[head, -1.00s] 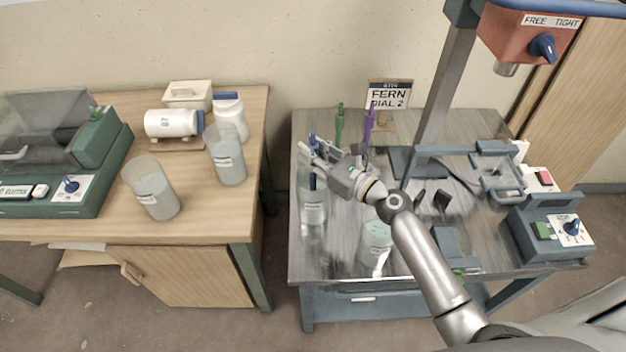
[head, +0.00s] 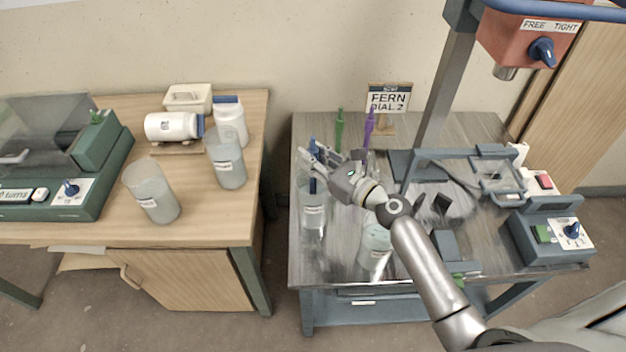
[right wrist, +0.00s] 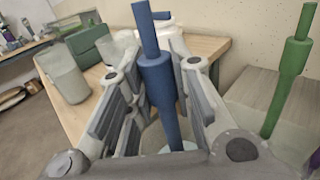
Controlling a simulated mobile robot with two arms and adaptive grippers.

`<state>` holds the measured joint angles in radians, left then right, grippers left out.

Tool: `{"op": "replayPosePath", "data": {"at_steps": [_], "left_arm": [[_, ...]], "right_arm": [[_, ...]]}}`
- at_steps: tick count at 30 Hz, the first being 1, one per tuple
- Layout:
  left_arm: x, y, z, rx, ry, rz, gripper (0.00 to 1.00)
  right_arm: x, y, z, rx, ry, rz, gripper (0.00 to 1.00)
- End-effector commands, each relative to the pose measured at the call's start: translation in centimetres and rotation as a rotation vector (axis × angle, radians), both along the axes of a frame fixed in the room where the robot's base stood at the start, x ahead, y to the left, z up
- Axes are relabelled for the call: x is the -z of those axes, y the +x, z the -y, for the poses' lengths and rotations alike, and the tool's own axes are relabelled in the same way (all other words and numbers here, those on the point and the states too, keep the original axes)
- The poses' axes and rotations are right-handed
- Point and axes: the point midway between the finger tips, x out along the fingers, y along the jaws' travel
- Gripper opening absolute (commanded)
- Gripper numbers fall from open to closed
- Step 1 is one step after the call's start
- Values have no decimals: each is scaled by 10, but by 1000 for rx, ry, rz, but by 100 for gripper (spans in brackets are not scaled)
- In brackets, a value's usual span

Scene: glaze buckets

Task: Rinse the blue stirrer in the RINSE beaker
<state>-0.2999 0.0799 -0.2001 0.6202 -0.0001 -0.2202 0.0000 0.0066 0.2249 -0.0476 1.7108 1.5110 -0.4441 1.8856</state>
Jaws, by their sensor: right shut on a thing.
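The blue stirrer (head: 313,185) is upright in my right gripper (head: 311,163), which is shut on its thick upper part. The stirrer (right wrist: 158,85) also stands between the fingers in the right wrist view. Its lower part is at a clear labelled beaker (head: 314,215) at the left side of the metal table, and seems to be inside it. The label is too small to read, so I cannot tell whether this is the RINSE beaker. The stirrer's lower end is not clearly visible. My left gripper is not in view.
A green stirrer (head: 339,132) and a purple stirrer (head: 369,130) stand behind the gripper. Another beaker (head: 375,248) is at the front, under my right arm. A sign (head: 389,98) stands at the back. A wooden bench (head: 215,215) holds two more beakers, beyond a gap.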

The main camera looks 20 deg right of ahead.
Motion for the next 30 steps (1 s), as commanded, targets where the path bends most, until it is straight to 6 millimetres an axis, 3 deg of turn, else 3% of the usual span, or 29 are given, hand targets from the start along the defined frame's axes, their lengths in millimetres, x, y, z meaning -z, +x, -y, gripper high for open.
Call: {"op": "replayPosePath", "data": {"at_steps": [2,11,22,30], "left_arm": [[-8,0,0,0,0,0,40],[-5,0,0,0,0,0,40],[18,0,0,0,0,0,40],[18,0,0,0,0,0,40]], "right_arm": [[-8,0,0,0,1,0,0],[-5,0,0,0,1,0,0],[21,0,0,0,2,0,0],[21,0,0,0,1,0,0]]}}
